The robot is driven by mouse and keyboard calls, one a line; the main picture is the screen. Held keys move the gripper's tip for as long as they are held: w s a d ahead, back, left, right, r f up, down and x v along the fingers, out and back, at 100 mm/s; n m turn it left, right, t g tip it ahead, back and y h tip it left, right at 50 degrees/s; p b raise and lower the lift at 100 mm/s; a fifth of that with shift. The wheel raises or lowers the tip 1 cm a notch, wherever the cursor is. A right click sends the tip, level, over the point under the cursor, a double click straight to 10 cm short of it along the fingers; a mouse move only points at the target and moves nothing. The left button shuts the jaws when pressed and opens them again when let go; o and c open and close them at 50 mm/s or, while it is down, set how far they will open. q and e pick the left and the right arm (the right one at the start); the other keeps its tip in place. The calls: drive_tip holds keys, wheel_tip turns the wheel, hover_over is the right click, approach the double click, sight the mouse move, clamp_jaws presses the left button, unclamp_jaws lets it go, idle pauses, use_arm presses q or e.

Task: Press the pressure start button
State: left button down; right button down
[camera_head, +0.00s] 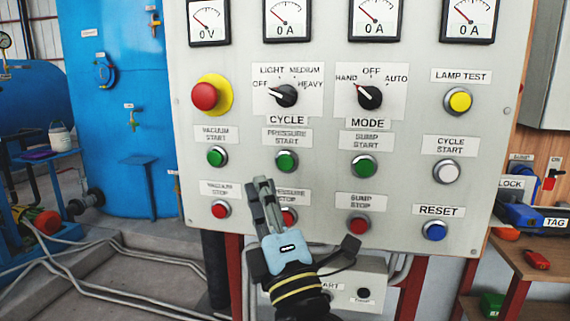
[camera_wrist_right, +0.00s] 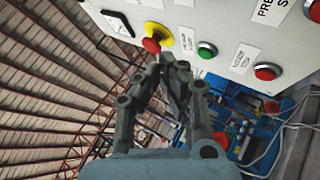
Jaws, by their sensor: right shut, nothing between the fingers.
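The pressure start button (camera_head: 287,161) is a round green button in a metal ring, below its white label (camera_head: 287,139) on the grey control panel (camera_head: 320,240). My right gripper (camera_head: 258,187) is shut and empty, fingers pointing up, below and left of this button in the head view. It partly hides the pressure stop button (camera_head: 290,216) and its label. I cannot tell whether its tips touch the panel. In the right wrist view the closed fingers (camera_wrist_right: 174,68) show near the panel edge; the pressure start button is not visible there. My left gripper is not in view.
Neighbouring green buttons are vacuum start (camera_head: 217,156) and sump start (camera_head: 364,165). A red mushroom button (camera_head: 205,96) and two rotary knobs (camera_head: 286,95) sit above. A blue tank (camera_head: 115,110) stands left; a bench (camera_head: 545,262) with tools stands right.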

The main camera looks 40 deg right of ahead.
sight(286, 163)
drive_tip(key=shift+w+d, duration=1.45)
drive_tip(key=shift+d, duration=0.25)
drive_tip(key=shift+w+d, duration=1.4)
drive_tip(key=shift+d, duration=0.25)
drive_tip(key=shift+w, duration=0.1)
drive_tip(key=shift+w+d+p, duration=0.2)
drive_tip(key=shift+d+p, duration=0.15)
drive_tip(key=shift+p, duration=0.2)
